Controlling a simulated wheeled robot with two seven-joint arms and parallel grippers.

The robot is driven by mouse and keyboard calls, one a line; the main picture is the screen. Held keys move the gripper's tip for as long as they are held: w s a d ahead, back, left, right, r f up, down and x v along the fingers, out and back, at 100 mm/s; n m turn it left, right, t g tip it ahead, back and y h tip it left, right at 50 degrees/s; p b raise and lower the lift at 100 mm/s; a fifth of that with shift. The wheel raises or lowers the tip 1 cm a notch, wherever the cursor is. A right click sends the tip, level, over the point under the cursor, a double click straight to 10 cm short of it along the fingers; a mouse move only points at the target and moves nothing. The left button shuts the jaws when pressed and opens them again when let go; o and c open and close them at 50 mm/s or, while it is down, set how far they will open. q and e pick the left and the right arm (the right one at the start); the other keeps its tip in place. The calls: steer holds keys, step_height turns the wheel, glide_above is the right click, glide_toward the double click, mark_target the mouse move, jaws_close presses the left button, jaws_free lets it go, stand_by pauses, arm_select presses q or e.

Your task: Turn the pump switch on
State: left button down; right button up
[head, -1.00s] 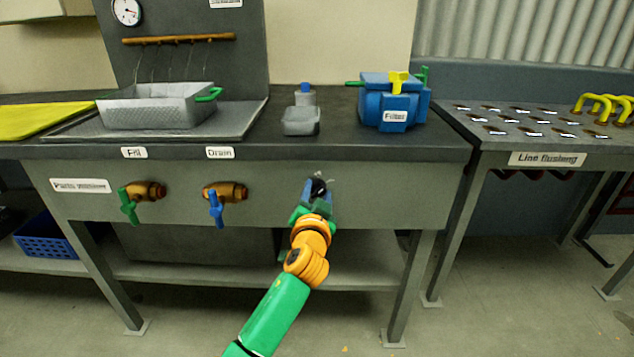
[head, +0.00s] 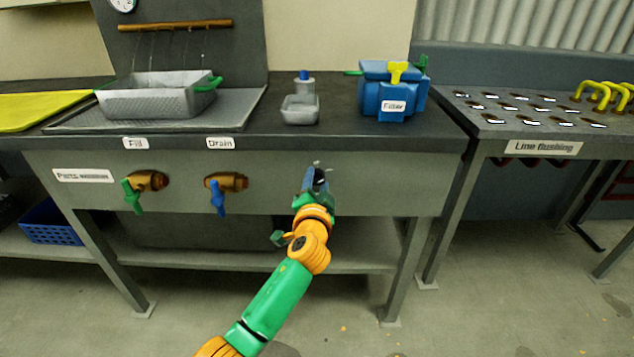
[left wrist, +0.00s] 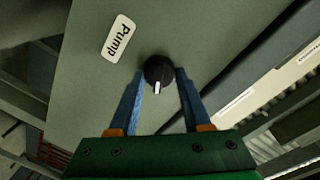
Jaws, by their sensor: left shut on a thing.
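The pump switch is a round black knob (left wrist: 158,70) with a white pointer mark, on the grey front panel in the left wrist view. The pointer slants down and slightly left there. A white "Pump" label (left wrist: 118,38) is beside it. My left gripper (left wrist: 158,78) has its blue fingers on either side of the knob and is shut on it. In the head view my left gripper (head: 317,180) is at the right part of the bench's front panel and hides the knob. My right gripper is in neither view.
The green fill valve handle (head: 132,197) and blue drain valve handle (head: 217,198) stick out left of my gripper. On the bench above are a grey basket (head: 160,100) and a blue filter (head: 393,92). The panel right of my gripper is clear.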

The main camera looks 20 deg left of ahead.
arm_select(q)
steer(key=shift+f, duration=0.1)
steer(key=shift+c, duration=1.8)
jaws_free()
steer(key=p+v, duration=0.1)
steer(key=v, duration=0.6)
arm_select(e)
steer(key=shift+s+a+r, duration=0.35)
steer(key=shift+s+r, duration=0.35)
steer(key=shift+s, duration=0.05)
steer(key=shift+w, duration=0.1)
